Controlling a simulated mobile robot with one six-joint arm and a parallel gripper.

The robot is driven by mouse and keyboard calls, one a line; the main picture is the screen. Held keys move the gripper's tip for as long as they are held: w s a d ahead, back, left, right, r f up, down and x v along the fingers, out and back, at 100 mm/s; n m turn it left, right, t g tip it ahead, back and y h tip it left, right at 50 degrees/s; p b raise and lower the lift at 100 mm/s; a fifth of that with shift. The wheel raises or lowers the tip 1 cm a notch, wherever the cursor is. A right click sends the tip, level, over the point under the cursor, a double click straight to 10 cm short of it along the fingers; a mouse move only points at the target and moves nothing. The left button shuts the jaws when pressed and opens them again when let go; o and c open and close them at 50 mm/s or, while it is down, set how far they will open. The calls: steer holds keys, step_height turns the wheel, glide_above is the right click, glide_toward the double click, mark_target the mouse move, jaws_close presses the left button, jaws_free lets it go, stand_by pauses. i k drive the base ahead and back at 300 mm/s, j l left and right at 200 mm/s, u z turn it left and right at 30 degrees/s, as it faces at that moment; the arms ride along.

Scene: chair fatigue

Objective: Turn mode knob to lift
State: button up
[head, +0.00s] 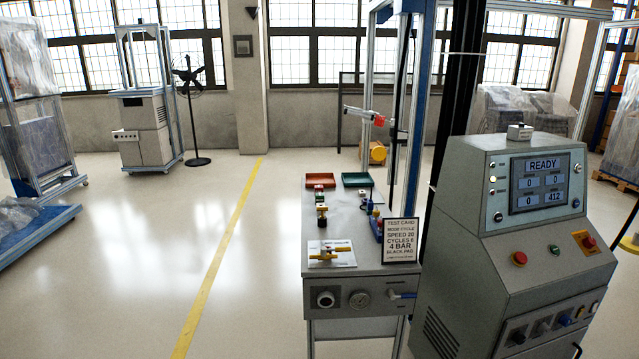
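The grey control console (470,250) stands at the right, with a sloped face and a lit screen (541,182) reading READY. A row of small knobs or switches (543,325) sits on its lower front panel, some dark and one blue. Their labels are too small to read, so I cannot tell which one is the mode knob or where it points. A card (400,240) on the bench reads "TEST CARD", with a mode line that looks like "CYCLE". My gripper is not in view.
Left of the console, a grey bench (345,225) holds a red tray (321,181), a green tray (357,180) and small fittings. Red buttons (519,259) (589,242) protrude from the console. Open floor lies left.

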mark_target(518, 338)
steer(key=z, duration=1.4)
